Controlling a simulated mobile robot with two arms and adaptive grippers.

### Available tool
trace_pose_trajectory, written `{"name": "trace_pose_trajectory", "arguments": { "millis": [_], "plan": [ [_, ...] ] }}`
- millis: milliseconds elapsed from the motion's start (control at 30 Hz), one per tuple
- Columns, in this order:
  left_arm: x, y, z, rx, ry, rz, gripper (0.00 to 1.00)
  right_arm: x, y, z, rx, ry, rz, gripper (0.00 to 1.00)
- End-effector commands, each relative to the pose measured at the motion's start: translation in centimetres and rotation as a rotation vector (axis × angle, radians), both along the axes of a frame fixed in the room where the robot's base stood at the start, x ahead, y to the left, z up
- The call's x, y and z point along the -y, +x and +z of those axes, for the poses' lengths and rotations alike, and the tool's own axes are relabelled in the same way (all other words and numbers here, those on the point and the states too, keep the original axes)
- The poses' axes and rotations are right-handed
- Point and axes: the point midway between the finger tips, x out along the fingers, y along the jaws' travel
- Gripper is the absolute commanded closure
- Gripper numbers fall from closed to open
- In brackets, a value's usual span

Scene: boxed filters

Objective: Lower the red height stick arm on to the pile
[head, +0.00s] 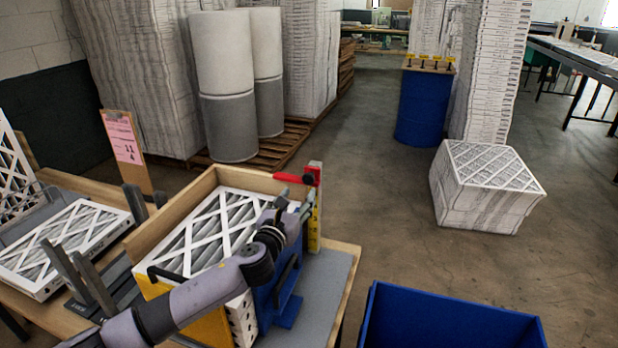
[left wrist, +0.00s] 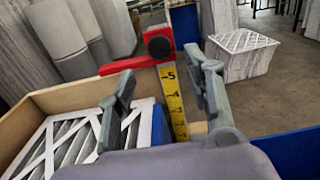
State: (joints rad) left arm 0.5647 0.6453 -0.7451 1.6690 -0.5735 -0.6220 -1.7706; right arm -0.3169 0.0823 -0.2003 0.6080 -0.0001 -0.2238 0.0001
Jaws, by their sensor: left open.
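The red height stick arm (head: 296,178) with its black knob sits high on an upright post with a yellow scale (head: 313,222), at the far right corner of a wooden frame. The pile of white lattice-faced filters (head: 198,236) stands inside that frame, below the arm's level. In the left wrist view the red arm (left wrist: 128,65) and its black knob (left wrist: 158,46) show ahead of my left gripper (left wrist: 160,66). The gripper is open, its fingers on either side of the scale in the picture, and nothing is between them. In the head view my left gripper (head: 293,200) is just below the red arm.
Blue and yellow panels flank the pile. A blue bin (head: 445,322) stands at the front right. Another filter (head: 68,240) lies on the bench at left, near grey upright posts. A wrapped filter stack (head: 478,190) and a blue drum (head: 425,105) stand on the floor beyond.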

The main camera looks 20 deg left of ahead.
Motion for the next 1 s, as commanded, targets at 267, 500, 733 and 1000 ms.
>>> {"name": "trace_pose_trajectory", "arguments": {
  "millis": [267,500,733,1000],
  "plan": [
    [0.2,4.8,0.1,0.001,-0.002,0.001,0.53,-0.2,4.0,0.9,0.062,0.005,0.0,1.0],
    [0.3,7.8,0.0,0.001,-0.003,0.001,0.53,-0.1,2.2,0.7,0.033,0.003,-0.001,1.0],
    [0.3,9.0,0.0,0.0,-0.001,0.0,0.53,-0.1,1.3,0.7,0.02,0.002,-0.001,1.0],
    [0.3,9.1,0.0,0.0,-0.001,0.0,0.53,-0.5,1.9,0.7,0.029,0.008,-0.003,1.0]
  ]
}}
